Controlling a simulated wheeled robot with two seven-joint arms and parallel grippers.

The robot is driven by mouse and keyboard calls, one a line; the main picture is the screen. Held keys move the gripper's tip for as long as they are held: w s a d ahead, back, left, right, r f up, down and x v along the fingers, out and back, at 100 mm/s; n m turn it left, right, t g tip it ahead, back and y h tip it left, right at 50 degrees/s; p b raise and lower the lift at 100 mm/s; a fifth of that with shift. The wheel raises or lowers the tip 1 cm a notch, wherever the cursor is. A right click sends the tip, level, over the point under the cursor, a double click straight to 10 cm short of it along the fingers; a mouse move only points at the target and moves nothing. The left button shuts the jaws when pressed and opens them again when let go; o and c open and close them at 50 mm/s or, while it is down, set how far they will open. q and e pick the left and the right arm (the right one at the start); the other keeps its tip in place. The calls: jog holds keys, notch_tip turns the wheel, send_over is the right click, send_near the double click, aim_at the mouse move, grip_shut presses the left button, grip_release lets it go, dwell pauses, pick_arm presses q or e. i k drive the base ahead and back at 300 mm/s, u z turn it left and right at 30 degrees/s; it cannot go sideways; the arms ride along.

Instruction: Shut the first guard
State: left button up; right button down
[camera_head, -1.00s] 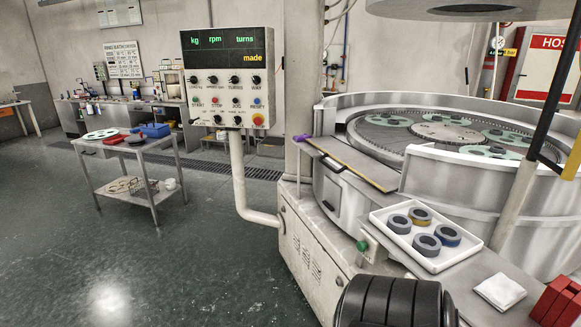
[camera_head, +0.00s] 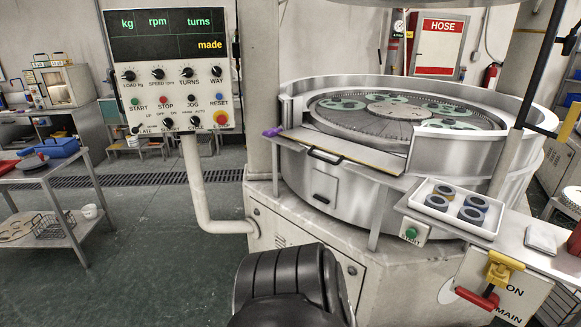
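The round lapping machine (camera_head: 345,187) stands right of centre. A raised grey metal wall (camera_head: 455,152) curves around its plate, with a lower gap at the front left. I cannot tell for sure which part is the first guard. A flat tan-topped shelf (camera_head: 350,150) lies in front of the gap, with a black bar handle (camera_head: 324,157) on its front edge. A purple piece (camera_head: 272,131) sits at the shelf's left end. The plate (camera_head: 395,112) with pale green discs shows behind. Neither gripper is in view; a black rounded part of mine fills the bottom centre.
A control panel (camera_head: 172,75) on a bent white post stands left of the machine. A white tray (camera_head: 458,222) with several rings sits on the right ledge, near a yellow-and-red switch (camera_head: 497,270). A steel trolley (camera_head: 72,225) stands left. Floor between is clear.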

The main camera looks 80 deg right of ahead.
aim_at(384, 161)
jog(key=z, duration=2)
jog(key=i, duration=1)
